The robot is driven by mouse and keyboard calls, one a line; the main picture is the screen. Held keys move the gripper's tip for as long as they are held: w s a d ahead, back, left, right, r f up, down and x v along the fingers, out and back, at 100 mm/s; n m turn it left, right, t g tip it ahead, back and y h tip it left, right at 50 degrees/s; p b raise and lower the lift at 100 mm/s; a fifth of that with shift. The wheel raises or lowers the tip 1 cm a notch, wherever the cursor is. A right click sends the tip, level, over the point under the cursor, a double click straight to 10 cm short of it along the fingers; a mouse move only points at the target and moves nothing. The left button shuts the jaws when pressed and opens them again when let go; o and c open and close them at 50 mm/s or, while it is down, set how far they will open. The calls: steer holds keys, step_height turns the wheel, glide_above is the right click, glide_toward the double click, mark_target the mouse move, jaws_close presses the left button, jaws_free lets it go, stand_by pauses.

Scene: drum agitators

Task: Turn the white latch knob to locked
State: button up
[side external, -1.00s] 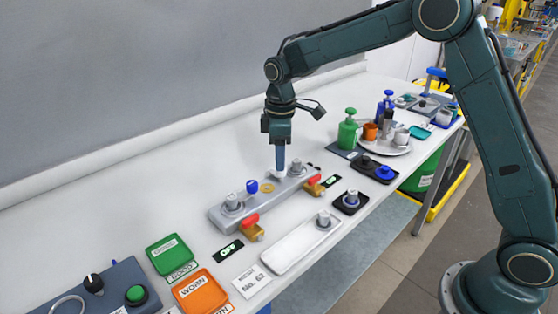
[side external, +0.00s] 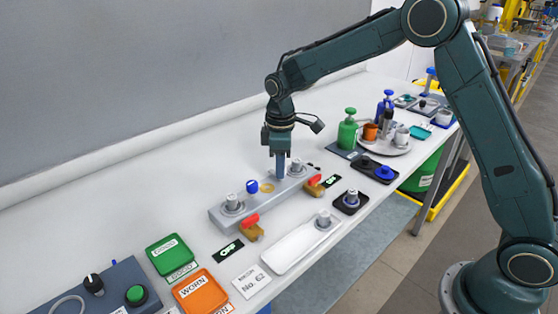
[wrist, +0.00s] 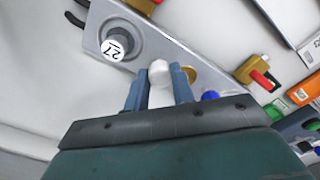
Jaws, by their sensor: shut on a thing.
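The white latch knob (wrist: 159,73) sits on the grey manifold block, between the two blue fingers of my gripper (wrist: 160,88) in the wrist view. My gripper is shut on it. In the side view my gripper (side external: 280,174) points straight down at the block (side external: 262,201), and its fingers hide the knob. The latch's markings are not readable, so I cannot tell its setting.
Grey capped fittings (side external: 232,202) stand at both ends of the block; one (wrist: 114,48) is close to my fingers. A blue knob (side external: 252,186) and a brass ring (side external: 267,188) lie to the left. Red-handled valves (side external: 251,220) stick out in front.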

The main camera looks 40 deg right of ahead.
steer(key=shift+m, duration=0.5)
steer(key=m, duration=0.3)
steer(key=shift+m, duration=0.3)
steer(key=m, duration=0.4)
steer(key=shift+m, duration=0.3)
steer(key=m, duration=0.8)
steer(key=shift+m, duration=0.4)
steer(key=shift+r, duration=0.1)
steer(key=o, duration=1)
step_height(320, 180, up, 14)
steer(key=shift+f, duration=0.1)
